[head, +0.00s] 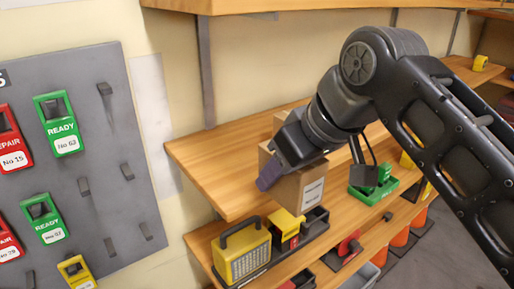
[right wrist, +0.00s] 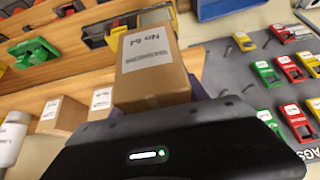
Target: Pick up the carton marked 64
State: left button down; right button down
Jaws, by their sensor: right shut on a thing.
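The brown carton marked 64 (right wrist: 152,72) shows its white "No 64" label in the right wrist view. It is between the purple-padded fingers of my right gripper (right wrist: 155,101), which is shut on it. In the head view the carton (head: 306,190) is at the front edge of the upper wooden shelf, partly covered by my right gripper (head: 283,166). Its label is too small to read there. I cannot tell whether its base touches the shelf. My left gripper is not in view.
The upper shelf (head: 205,162) has bare wood left of the carton. A grey tag board (head: 95,150) hangs at left. Other cartons (right wrist: 62,115) and a white bottle (right wrist: 10,138) show in the wrist view.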

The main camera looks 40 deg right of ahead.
aim_at(316, 180)
jog(key=s, duration=0.1)
jog(key=s+p, duration=0.1)
jog(key=s, duration=0.1)
jog(key=s+p, duration=0.1)
jog(key=shift+s+r, duration=0.15)
jog(key=shift+r, duration=0.2)
jog(key=shift+s+a+f+p, duration=0.1)
jog(key=shift+s+f+p, duration=0.05)
jog(key=shift+s+p, duration=0.2)
jog(key=shift+s+f, duration=0.1)
jog(key=shift+s, duration=0.05)
